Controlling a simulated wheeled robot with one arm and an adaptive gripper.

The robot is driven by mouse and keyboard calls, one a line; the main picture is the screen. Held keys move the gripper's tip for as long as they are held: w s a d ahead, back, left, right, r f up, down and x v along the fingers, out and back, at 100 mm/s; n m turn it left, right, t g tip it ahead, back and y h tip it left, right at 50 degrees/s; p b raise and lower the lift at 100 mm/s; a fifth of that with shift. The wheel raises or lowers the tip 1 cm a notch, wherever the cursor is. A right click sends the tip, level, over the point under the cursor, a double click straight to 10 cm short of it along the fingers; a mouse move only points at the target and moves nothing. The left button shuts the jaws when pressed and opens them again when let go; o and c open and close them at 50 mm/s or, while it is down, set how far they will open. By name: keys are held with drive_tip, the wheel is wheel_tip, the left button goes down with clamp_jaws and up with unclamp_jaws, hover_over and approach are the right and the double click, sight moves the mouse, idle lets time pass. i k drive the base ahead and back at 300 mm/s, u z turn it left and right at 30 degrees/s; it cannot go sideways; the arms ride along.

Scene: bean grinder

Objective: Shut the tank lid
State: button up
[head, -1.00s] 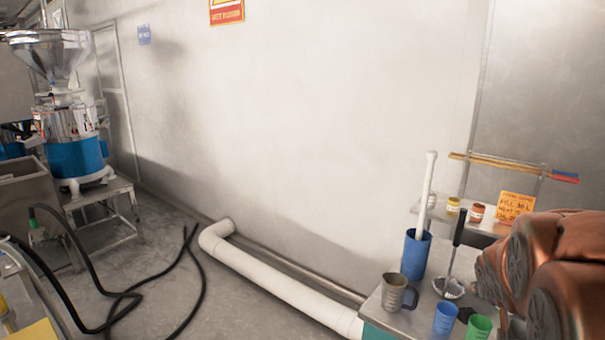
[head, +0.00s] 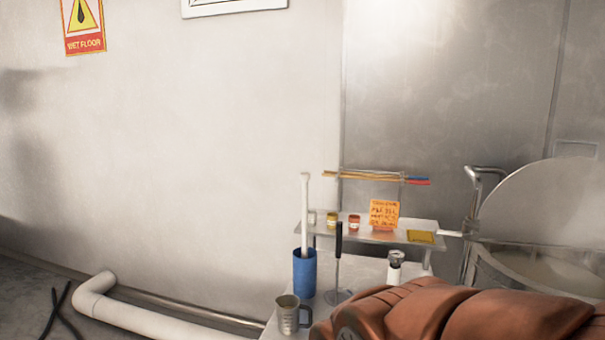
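The tank (head: 520,286) stands at the right edge of the head view, a metal drum partly cut off by the frame. Its round grey lid (head: 545,205) is raised and tilted up behind the opening, so the tank stands open. Pale contents or an inner surface show inside. A bracket (head: 468,230) sits at the left of the rim, by the lid's edge. My copper-coloured arm crosses the lower right and hides the tank's lower front. My gripper is not in view.
A metal table holds a blue cup (head: 304,273) with a white rod, a metal jug (head: 291,315) and a whisk-like tool (head: 338,265). A shelf (head: 310,232) behind bears small jars and an orange note (head: 383,215). A white pipe (head: 140,308) runs along the wall at floor level.

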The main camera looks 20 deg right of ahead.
sight(495, 216)
drive_tip(key=z, duration=2.35)
drive_tip(key=k, duration=0.35)
drive_tip(key=u, duration=0.8)
drive_tip(key=i, duration=1.2)
drive_tip(key=u, duration=0.4)
